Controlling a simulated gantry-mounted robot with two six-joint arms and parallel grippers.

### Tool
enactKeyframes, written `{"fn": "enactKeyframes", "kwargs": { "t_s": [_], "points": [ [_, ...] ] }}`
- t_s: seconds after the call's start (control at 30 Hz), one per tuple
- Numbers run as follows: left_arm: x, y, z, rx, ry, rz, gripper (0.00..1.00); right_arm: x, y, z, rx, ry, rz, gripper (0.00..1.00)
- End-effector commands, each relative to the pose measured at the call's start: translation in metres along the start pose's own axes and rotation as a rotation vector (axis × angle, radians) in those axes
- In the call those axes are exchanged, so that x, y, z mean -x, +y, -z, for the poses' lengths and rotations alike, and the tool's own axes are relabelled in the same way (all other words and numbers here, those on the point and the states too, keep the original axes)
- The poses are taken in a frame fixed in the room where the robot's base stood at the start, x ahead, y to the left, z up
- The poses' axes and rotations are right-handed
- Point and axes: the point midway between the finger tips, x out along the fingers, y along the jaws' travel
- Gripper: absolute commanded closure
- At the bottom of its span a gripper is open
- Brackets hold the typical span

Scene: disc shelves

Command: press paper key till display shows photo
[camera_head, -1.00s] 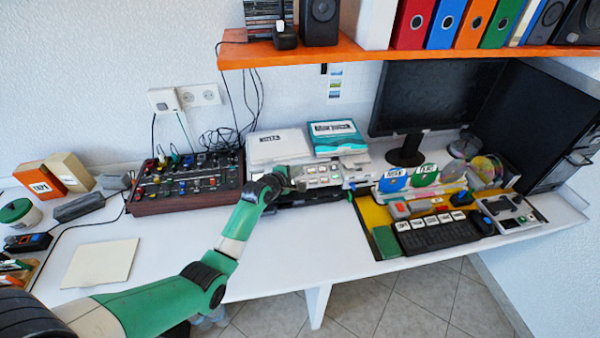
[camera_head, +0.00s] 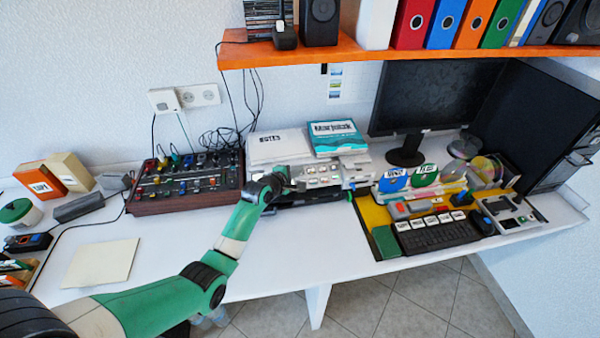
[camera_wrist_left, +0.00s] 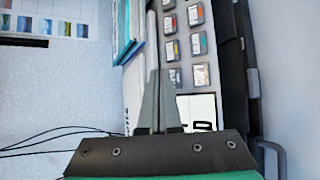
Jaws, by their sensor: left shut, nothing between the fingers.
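The grey printer-like device (camera_head: 322,172) stands at the back middle of the desk, with a row of keys on its panel. In the left wrist view its panel (camera_wrist_left: 184,45) carries several keys with small coloured labels. Beside them is a pale display (camera_wrist_left: 197,106) with a dark mark, too small to read. I cannot tell which key is the paper key. My left gripper (camera_head: 284,178) is at the device's left end. In the left wrist view its fingers (camera_wrist_left: 158,74) are shut and empty, beside the key panel. Contact with a key cannot be made out. My right gripper is out of view.
A white box (camera_head: 278,150) and a teal-white pack (camera_head: 335,138) lie on top behind the panel. A mixer (camera_head: 187,183) with knobs stands left, a keyboard (camera_head: 436,238) right. An orange shelf (camera_head: 400,54) hangs above. The front middle of the desk is clear.

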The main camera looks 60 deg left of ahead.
Motion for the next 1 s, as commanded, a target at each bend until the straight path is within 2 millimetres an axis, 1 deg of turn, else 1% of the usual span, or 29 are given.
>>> {"fn": "enactKeyframes", "kwargs": {
  "t_s": [0.37, 1.0],
  "points": [
    [-0.0062, -0.0049, 0.0047, 0.001, 0.0, 0.0, 1.0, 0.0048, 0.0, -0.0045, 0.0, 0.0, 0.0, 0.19],
    [-0.0086, -0.0065, 0.0063, 0.0, 0.0, 0.0, 1.0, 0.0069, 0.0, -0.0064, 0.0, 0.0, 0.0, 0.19]
  ]
}}
